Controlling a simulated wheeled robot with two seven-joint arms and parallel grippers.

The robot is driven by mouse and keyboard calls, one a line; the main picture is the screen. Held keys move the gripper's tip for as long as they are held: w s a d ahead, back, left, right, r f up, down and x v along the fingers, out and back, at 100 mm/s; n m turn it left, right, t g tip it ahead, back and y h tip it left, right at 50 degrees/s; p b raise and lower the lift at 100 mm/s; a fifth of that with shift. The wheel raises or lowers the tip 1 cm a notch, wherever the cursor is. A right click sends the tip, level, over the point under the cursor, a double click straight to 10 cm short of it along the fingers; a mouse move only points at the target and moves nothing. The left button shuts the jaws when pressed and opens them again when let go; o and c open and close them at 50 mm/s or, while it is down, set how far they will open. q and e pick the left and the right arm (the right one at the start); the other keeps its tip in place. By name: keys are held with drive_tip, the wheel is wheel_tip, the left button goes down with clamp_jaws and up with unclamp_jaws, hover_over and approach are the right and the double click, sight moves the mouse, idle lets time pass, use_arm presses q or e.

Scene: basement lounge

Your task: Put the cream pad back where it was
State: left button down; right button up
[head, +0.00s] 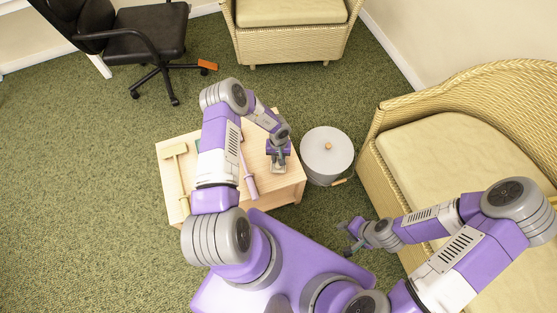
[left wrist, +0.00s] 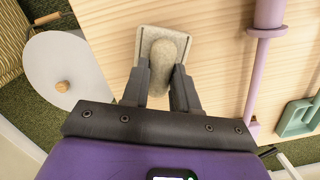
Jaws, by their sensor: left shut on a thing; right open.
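The cream pad (left wrist: 148,36) is a flat, pale, rounded rectangle with an oblong raised grip on top. It lies at or just over the light wooden table (left wrist: 215,75); I cannot tell whether it touches. My left gripper (left wrist: 163,72) is shut on the pad's raised grip. In the head view my left gripper (head: 278,160) is over the right part of the table (head: 292,188), and the pad (head: 278,170) shows small beneath it. My right gripper (head: 349,237) is open and empty, off the table to the lower right.
A mallet-like tool (head: 175,150) lies at the table's left. A purple-handled tool (head: 250,187) lies mid-table, partly behind my left arm. A green tool (left wrist: 300,118) lies beyond it. A grey lidded bin (head: 322,165) stands right of the table. A wicker chair (head: 460,140) is at right.

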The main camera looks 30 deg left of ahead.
use_arm(q)
drive_tip(key=shift+f, duration=0.5)
drive_tip(key=shift+f, duration=0.2)
drive_tip(key=c, duration=0.9)
unclamp_jaws()
drive_tip(key=shift+o, duration=0.2)
drive_tip(key=shift+r, duration=0.1)
